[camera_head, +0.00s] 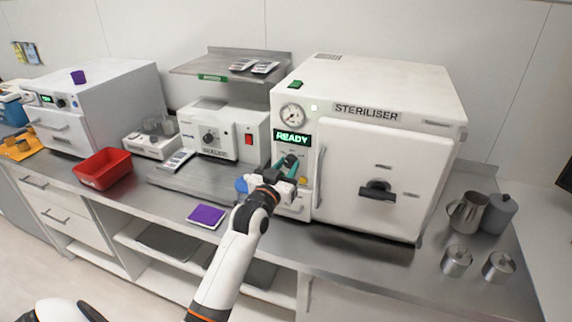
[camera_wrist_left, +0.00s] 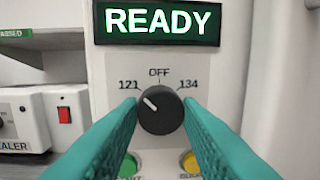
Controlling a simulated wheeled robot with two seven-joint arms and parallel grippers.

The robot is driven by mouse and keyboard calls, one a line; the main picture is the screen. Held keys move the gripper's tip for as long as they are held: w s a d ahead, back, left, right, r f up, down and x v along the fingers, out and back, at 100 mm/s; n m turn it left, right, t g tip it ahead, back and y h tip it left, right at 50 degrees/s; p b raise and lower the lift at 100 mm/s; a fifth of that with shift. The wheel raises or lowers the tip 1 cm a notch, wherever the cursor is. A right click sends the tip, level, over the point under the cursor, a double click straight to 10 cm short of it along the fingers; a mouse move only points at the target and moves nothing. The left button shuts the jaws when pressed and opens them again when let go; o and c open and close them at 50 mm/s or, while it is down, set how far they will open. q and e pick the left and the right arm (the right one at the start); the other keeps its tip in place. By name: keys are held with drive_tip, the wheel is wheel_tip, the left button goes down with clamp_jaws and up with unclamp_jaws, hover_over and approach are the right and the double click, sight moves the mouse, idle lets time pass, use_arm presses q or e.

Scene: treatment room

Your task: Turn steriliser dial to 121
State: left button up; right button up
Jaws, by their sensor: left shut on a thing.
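The white steriliser (camera_head: 345,85) stands on the counter, with a lit READY display (camera_head: 292,138) that also shows in the left wrist view (camera_wrist_left: 158,21). Below the display in the wrist view is the round black dial (camera_wrist_left: 160,112), marked 121 at left, OFF at top and 134 at right. Its white pointer line slants up and left, towards 121. My left gripper (camera_head: 288,168) is shut on the dial, its teal fingers on the dial's left and right sides; the fingers also show in the wrist view (camera_wrist_left: 160,125). In the head view the gripper hides the dial. My right gripper is not in view.
A green button (camera_wrist_left: 128,165) and a yellow button (camera_wrist_left: 191,161) sit just below the dial, partly behind the fingers. The steriliser's door handle (camera_head: 377,190) is to the right. The sealer (camera_head: 222,135), a red tray (camera_head: 103,168) and a purple pad (camera_head: 206,216) are to the left.

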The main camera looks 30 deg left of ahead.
use_arm(q)
drive_tip(key=shift+n, duration=0.7)
drive_tip(key=o, duration=1)
drive_tip(key=shift+c, duration=0.2)
drive_tip(key=s+d+f+b, duration=0.1)
drive_tip(key=s+d+b, duration=0.1)
drive_tip(key=s, duration=0.9)
drive_tip(key=shift+s, duration=0.4)
drive_tip(key=shift+d, duration=0.1)
